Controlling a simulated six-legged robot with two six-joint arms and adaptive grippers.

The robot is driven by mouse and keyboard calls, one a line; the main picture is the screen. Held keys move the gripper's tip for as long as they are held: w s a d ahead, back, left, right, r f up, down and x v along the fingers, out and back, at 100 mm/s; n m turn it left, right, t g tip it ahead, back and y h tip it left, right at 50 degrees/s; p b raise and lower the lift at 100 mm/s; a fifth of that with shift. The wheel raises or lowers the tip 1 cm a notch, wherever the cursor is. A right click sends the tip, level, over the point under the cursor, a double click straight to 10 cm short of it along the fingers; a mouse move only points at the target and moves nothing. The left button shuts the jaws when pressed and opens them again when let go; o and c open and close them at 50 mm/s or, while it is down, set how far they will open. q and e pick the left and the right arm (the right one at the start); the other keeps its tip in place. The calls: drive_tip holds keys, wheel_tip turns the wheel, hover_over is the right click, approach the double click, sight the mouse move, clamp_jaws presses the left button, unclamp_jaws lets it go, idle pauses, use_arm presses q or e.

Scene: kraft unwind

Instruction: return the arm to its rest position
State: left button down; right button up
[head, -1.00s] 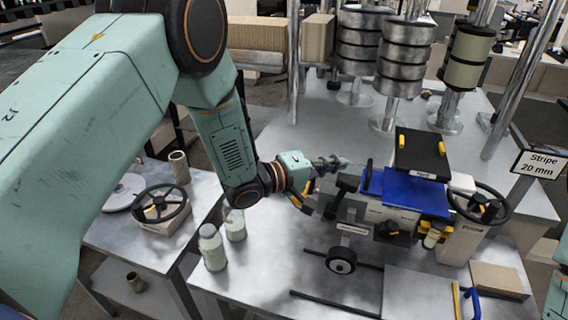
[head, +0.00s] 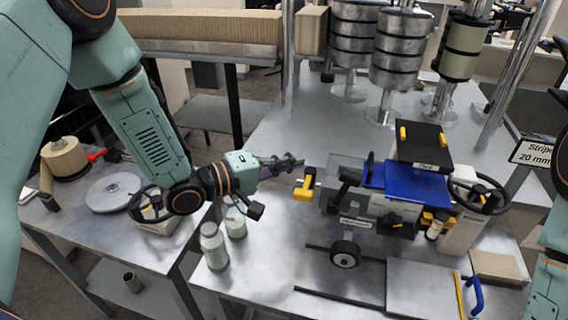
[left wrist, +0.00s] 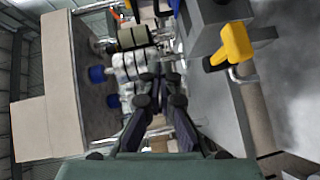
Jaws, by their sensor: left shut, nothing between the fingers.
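My left arm comes in from the left in the head view, bent at the elbow. Its gripper (head: 292,162) is over the left part of the metal table (head: 275,222), left of the grey machine (head: 345,205). The fingers point right towards the machine, apart from it. The gripper is shut and empty; its fingers also show in the left wrist view (left wrist: 157,95). Part of my right arm shows at the right edge of the head view, but its gripper does not.
A yellow handle (head: 305,184) sticks out of the machine near my left gripper. Two jars (head: 213,246) stand below the wrist. A handwheel (head: 150,203) and a round disc (head: 113,190) are on the left side table. Metal roller stacks (head: 400,50) stand at the back.

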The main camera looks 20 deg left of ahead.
use_arm(q)
drive_tip(key=s+a+f+m+g+y, duration=0.1)
drive_tip(key=s+f+g+y, duration=0.1)
drive_tip(key=s+f, duration=0.3)
drive_tip(key=s+a+f+m+g+y, duration=0.1)
drive_tip(key=s+f+y, duration=0.2)
drive_tip(key=s+f, duration=0.2)
drive_tip(key=s+a+f+m+g+y, duration=0.1)
drive_tip(key=s+a+f+g+y, duration=0.1)
drive_tip(key=s+f, duration=0.4)
wheel_tip(320, 180, down, 4)
drive_tip(key=shift+s+a+f+g, duration=0.1)
drive_tip(key=shift+f+g, duration=0.15)
drive_tip(key=shift+g, duration=0.05)
drive_tip(key=s+a+f+m+g+y, duration=0.2)
drive_tip(key=s+a+f+g, duration=0.1)
drive_tip(key=s, duration=0.7)
drive_tip(key=s+a+f+m+g+y, duration=0.2)
drive_tip(key=s+g, duration=0.1)
drive_tip(key=s, duration=0.7)
use_arm(e)
wheel_tip(320, 180, down, 19)
drive_tip(key=b, duration=1.8)
drive_tip(key=shift+b, duration=0.4)
use_arm(q)
wheel_tip(320, 180, down, 19)
drive_tip(key=shift+w, duration=0.3)
use_arm(e)
drive_tip(key=shift+o, duration=0.3)
drive_tip(key=shift+d+r, duration=0.1)
